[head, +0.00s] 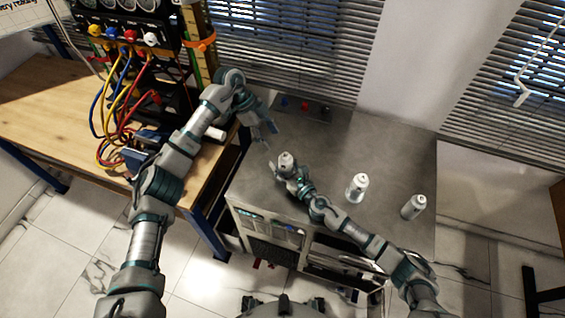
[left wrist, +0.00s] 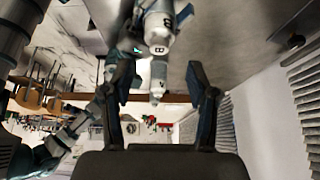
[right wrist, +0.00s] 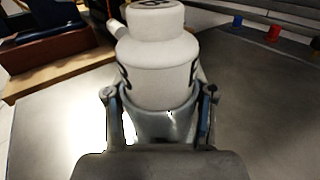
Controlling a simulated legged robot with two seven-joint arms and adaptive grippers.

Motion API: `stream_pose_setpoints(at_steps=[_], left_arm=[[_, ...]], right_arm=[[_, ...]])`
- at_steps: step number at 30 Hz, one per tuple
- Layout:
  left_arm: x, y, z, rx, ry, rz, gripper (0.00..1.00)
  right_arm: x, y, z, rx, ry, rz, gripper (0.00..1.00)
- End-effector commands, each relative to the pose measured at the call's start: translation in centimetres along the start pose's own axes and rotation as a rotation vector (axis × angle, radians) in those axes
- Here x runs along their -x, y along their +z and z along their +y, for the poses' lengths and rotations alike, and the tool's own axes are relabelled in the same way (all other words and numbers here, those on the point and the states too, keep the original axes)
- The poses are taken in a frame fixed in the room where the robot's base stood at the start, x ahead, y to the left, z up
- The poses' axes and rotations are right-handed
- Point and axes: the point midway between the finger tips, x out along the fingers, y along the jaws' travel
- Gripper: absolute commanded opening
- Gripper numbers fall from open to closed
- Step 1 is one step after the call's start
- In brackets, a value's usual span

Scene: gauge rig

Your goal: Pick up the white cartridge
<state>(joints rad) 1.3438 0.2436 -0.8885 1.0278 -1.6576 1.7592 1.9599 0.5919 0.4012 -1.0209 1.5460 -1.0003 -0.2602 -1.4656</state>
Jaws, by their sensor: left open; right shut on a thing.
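A white cartridge with dark markings (head: 286,159) is held upright in my right gripper (head: 288,173) over the grey counter. It fills the middle of the right wrist view (right wrist: 158,70), between the two fingers of the right gripper (right wrist: 160,112), which is shut on it. My left gripper (head: 268,135) is open and empty, above and behind the held cartridge in the head view. In the left wrist view the held cartridge (left wrist: 158,35) appears beyond the open left fingers (left wrist: 162,95). Two more white cartridges stand on the counter, one nearer (head: 357,188) and one further right (head: 413,207).
The grey counter (head: 330,150) has free room between the cartridges and its back edge. A small panel with blue and red knobs (head: 300,106) sits at the back. A wooden table (head: 60,110) at left carries a rack with coloured cables (head: 125,80).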

Motion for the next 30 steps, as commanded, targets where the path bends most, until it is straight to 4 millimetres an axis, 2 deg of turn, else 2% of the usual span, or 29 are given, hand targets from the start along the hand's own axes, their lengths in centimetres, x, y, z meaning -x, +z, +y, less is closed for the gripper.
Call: stream_pose_setpoints(at_steps=[5, 12, 18, 23, 30], left_arm=[[-0.2, -1.6, 0.0, -0.252, 0.023, -0.083, 0.79], [-0.9, -4.3, 0.2, -0.881, 0.158, -0.279, 0.79], [-1.0, -5.3, 0.3, -1.249, 0.297, -0.381, 0.79], [-1.7, -5.1, 0.4, -1.364, 0.352, -0.404, 0.79], [-5.4, -3.1, 0.4, -1.374, 0.356, -0.403, 0.79]], right_arm=[[0.0, 0.0, 0.0, 0.0, 0.0, 0.0, 0.22], [0.0, 0.0, 0.0, 0.0, 0.0, 0.0, 0.22], [0.0, 0.0, 0.0, 0.0, 0.0, 0.0, 0.22], [0.0, 0.0, 0.0, 0.0, 0.0, 0.0, 0.22], [0.0, 0.0, 0.0, 0.0, 0.0, 0.0, 0.22]])
